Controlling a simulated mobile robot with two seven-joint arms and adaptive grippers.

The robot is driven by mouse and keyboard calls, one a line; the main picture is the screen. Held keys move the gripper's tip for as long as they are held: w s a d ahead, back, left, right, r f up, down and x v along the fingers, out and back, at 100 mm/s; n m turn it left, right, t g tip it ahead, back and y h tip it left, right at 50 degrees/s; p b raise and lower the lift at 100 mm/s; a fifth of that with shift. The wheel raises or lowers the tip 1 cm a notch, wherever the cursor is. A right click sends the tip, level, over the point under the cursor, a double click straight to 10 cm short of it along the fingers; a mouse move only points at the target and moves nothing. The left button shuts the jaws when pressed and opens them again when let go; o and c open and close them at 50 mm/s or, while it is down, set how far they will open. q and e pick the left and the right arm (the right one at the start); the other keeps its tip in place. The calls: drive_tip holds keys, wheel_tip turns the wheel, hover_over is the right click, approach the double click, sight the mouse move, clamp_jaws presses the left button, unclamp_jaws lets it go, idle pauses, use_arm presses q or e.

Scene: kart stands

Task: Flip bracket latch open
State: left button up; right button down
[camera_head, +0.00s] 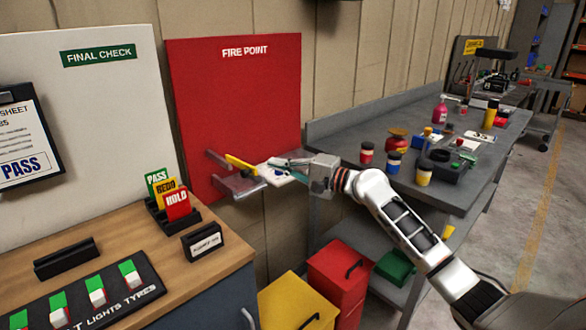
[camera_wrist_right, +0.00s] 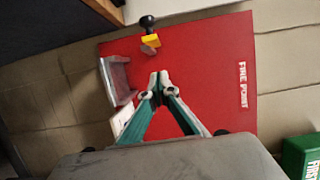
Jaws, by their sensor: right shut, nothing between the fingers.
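The red fire point board (camera_head: 243,100) stands against the wall and carries a grey metal bracket (camera_head: 243,188). A yellow latch (camera_head: 240,164) sticks out at the bracket. In the right wrist view the bracket (camera_wrist_right: 118,80) is left of the fingertips, and the yellow latch (camera_wrist_right: 151,41) with a black knob lies beyond them. My right gripper (camera_head: 270,163) is shut and empty, close to the latch. Its fingertips (camera_wrist_right: 158,80) meet in front of the red board, with a visible gap in the picture to the latch. My left gripper is not in view.
A wooden-topped bench (camera_head: 130,275) with sign cards stands at the left. A grey workbench (camera_head: 440,195) with bottles and pots is at the right. Yellow (camera_head: 297,303) and red (camera_head: 340,285) bins stand below. A white piece (camera_head: 283,177) shows beneath my right gripper.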

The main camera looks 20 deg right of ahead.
use_arm(q)
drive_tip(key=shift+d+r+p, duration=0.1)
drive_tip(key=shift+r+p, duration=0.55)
drive_tip(key=shift+p, duration=0.1)
use_arm(e)
drive_tip(key=a, duration=0.2)
drive_tip(key=s+a, duration=0.1)
drive_tip(key=a, duration=0.1)
drive_tip(key=shift+s, duration=0.1)
